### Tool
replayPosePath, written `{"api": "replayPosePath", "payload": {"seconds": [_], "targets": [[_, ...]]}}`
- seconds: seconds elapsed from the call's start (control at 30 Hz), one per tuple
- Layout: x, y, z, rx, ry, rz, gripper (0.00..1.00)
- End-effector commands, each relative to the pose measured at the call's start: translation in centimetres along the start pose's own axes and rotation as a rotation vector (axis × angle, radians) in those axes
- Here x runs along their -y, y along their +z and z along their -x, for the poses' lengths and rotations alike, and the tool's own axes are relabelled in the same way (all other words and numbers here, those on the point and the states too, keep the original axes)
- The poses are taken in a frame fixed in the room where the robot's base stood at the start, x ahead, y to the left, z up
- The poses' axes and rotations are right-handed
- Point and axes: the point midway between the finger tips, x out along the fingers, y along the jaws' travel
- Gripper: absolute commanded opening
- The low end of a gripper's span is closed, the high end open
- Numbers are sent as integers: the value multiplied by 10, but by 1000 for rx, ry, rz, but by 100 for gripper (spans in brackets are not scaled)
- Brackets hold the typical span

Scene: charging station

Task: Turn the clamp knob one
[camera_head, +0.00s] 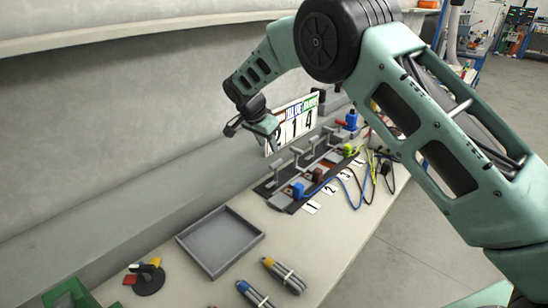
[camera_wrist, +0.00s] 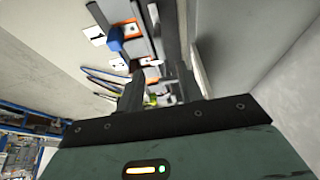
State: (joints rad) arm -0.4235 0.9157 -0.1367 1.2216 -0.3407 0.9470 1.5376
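A row of several grey toggle clamps stands on a dark base strip (camera_head: 280,200) along the wall side of the bench. The blue block (camera_wrist: 115,39) also shows in the wrist view. A red-tipped handle (camera_head: 341,122) shows at the far end of the row. My gripper (camera_head: 252,127) hangs in the air above and left of the clamps, near the sign. Its fingers (camera_wrist: 160,90) look apart, with nothing seen held.
A white sign (camera_head: 296,124) with coloured headers and numbers stands behind the clamps. Blue, yellow and dark cables (camera_head: 352,190) lie right of them. The wall is close on the left.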

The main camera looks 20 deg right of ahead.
Motion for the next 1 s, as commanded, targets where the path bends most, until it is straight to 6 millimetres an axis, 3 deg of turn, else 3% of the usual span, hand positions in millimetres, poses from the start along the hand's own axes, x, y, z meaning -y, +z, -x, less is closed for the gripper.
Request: {"api": "replayPosePath", "payload": {"seconds": [0.2,0.4,0.6,0.87,1.0], "targets": [[0,-1,-44,1,3,1,36],[0,0,-73,1,1,0,36],[0,0,-85,1,-1,1,36],[0,0,-86,1,-1,1,36],[0,0,-86,1,-1,1,0]]}}
